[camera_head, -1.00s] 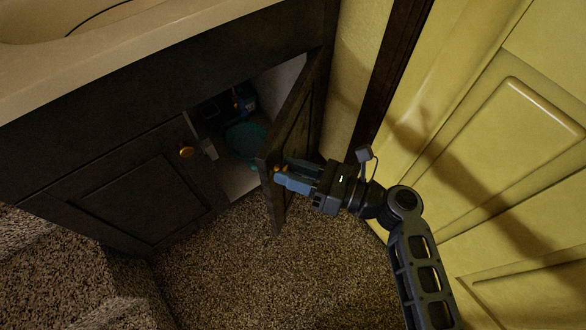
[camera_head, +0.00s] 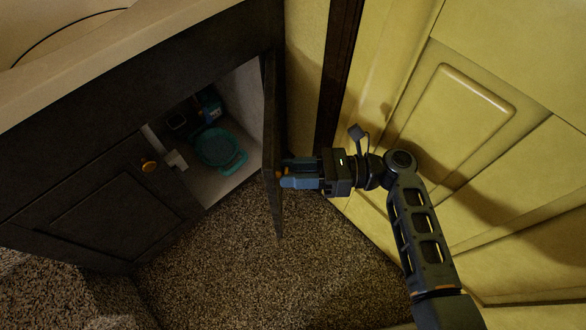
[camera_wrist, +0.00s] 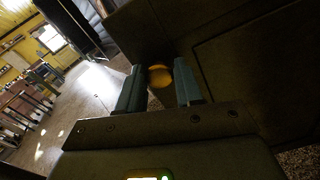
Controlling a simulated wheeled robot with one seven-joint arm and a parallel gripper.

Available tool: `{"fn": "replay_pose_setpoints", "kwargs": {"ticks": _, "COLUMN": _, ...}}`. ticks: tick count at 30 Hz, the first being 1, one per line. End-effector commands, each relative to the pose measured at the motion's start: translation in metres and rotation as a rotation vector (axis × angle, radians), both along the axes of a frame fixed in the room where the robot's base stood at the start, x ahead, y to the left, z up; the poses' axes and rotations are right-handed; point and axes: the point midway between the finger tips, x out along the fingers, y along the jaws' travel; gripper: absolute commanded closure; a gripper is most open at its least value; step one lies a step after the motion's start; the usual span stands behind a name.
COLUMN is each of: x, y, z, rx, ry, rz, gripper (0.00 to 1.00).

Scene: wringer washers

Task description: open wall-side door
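The wall-side door (camera_head: 271,135) is the dark cabinet door on the right of the vanity. It stands well open, seen nearly edge-on in the head view. Its round brass knob (camera_wrist: 160,76) sits between my fingertips in the wrist view, nearly filling the gap. My gripper (camera_head: 285,175) is at the door's outer face, shut on the knob; the knob is mostly hidden in the head view. The door's dark panel also shows in the wrist view (camera_wrist: 255,70).
The other cabinet door (camera_head: 115,215) is closed, with its own knob (camera_head: 149,166). A teal basin (camera_head: 220,149) is inside the cabinet. A yellow panelled door (camera_head: 480,130) stands close on the right. Carpet (camera_head: 235,270) below is clear.

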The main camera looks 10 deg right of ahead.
Motion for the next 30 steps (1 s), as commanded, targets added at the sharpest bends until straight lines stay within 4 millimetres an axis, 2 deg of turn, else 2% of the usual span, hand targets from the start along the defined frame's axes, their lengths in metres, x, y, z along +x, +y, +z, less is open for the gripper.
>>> {"fn": "replay_pose_setpoints", "kwargs": {"ticks": 1, "x": 0.0, "y": 0.0, "z": 0.0, "rx": 0.0, "ry": 0.001, "rz": 0.0, "gripper": 0.59}}
{"fn": "replay_pose_setpoints", "kwargs": {"ticks": 6, "x": 0.0, "y": 0.0, "z": 0.0, "rx": 0.0, "ry": 0.0, "rz": 0.001, "gripper": 0.43}}
{"fn": "replay_pose_setpoints", "kwargs": {"ticks": 7, "x": 0.0, "y": 0.0, "z": 0.0, "rx": 0.0, "ry": 0.0, "rz": 0.001, "gripper": 0.42}}
{"fn": "replay_pose_setpoints", "kwargs": {"ticks": 23, "x": 0.0, "y": 0.001, "z": 0.001, "rx": 0.001, "ry": -0.001, "rz": 0.001, "gripper": 0.42}}
{"fn": "replay_pose_setpoints", "kwargs": {"ticks": 30, "x": -0.001, "y": 0.019, "z": -0.002, "rx": -0.002, "ry": -0.002, "rz": -0.05, "gripper": 0.42}}
